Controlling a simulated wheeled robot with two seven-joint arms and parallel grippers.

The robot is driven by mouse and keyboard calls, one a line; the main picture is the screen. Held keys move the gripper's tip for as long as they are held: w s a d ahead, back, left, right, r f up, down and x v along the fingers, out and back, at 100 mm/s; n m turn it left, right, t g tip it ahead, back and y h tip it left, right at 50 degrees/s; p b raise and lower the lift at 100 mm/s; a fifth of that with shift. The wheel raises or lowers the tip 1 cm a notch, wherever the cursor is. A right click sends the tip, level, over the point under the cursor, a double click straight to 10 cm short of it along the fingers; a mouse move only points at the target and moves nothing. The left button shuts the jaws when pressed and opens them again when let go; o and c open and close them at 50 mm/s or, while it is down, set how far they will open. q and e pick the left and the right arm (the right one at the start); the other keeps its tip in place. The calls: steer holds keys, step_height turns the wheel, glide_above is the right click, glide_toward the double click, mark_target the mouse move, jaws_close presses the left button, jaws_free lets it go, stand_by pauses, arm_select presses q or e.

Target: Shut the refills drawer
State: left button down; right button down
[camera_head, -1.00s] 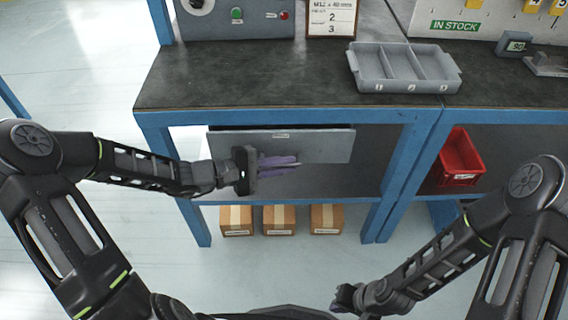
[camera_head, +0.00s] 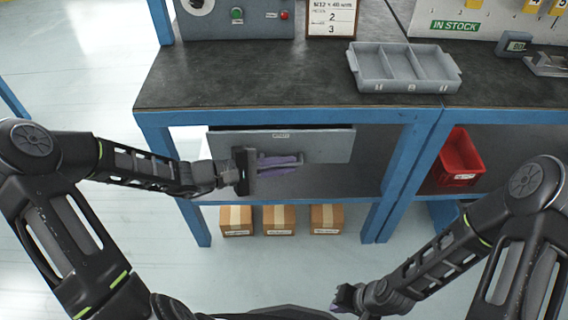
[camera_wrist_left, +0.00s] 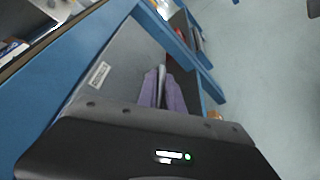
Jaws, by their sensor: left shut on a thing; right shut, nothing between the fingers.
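The refills drawer (camera_head: 330,146) is under the bench top, with a grey front and a small white label whose text is too small to read. A dark gap shows along its top edge, so it stands partly open. My left gripper (camera_head: 298,160) is in front of the drawer front, its purple fingers closed together. In the left wrist view, the fingers (camera_wrist_left: 164,88) are shut on a thin grey strip, seemingly the drawer's handle, which they mostly hide. The drawer front (camera_wrist_left: 118,68) is beside them. My right gripper (camera_head: 342,300) is shut and empty, low and away from the bench.
A grey divided tray (camera_head: 403,87) stands on the dark bench top (camera_head: 240,85). A red bin (camera_head: 460,158) sits on the lower shelf to the right. Several cardboard boxes (camera_head: 279,220) stand below the drawer. Blue bench legs (camera_head: 405,165) flank the drawer. The floor in front is clear.

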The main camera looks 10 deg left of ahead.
arm_select(q)
steer(key=shift+w+a, duration=0.25)
steer(key=shift+w, duration=0.7)
steer(key=shift+w+a, duration=0.15)
steer(key=shift+w, duration=0.15)
steer(key=c, duration=1.5)
jaws_free()
steer(key=shift+r, duration=0.1)
steer(key=p+v, duration=0.1)
steer(key=v, duration=0.6)
steer(key=shift+s+a, duration=0.25)
steer(key=shift+a, duration=0.05)
steer(key=shift+s+a, duration=0.1)
